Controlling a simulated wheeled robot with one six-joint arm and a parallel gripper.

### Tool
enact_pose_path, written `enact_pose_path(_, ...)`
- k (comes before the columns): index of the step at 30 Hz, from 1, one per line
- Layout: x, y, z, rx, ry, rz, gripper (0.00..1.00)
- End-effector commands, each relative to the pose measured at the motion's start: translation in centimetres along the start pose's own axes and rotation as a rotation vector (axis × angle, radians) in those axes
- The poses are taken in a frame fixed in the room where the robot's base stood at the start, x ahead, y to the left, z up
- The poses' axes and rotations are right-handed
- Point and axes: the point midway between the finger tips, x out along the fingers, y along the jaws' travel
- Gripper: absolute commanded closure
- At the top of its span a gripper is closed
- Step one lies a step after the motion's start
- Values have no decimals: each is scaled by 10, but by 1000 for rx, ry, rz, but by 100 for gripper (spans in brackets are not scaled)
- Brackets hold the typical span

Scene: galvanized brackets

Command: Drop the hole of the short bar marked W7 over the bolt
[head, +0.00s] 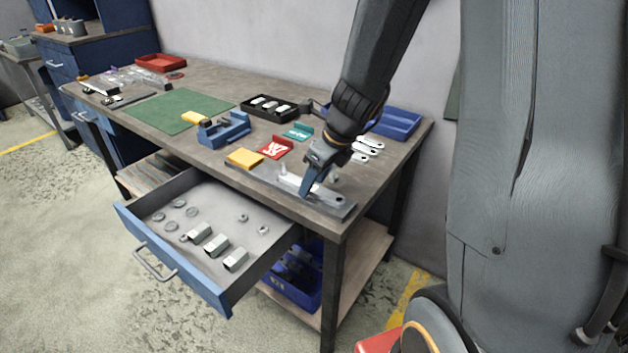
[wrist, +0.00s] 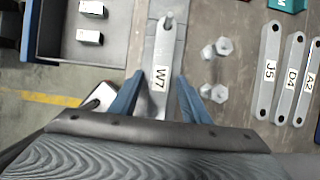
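The short bar marked W7 (wrist: 159,88) runs lengthwise between my fingers in the wrist view, its label facing up. It also shows as a pale strip in the head view (head: 294,184). The bolt (wrist: 168,21) stands at the bar's far end, and the bar's end appears to be around its foot, though the hole itself is hard to make out. My gripper (wrist: 161,76) has a finger on each side of the bar, with a small gap showing on both sides. In the head view my gripper (head: 312,186) is low over the metal base plate (head: 325,203).
Bars J5 (wrist: 268,72), D4 (wrist: 290,75) and A2 (wrist: 309,80) lie further right. An open drawer (head: 170,255) juts out at the front. A blue bin (head: 398,123) stands at the back right.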

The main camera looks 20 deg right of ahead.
Motion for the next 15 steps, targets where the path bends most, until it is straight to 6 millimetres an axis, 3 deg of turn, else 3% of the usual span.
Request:
enact_pose_path(10,-3,0,0,0,0,0,53)
enact_pose_path(15,-24,0,1,0,-3,-2,53)
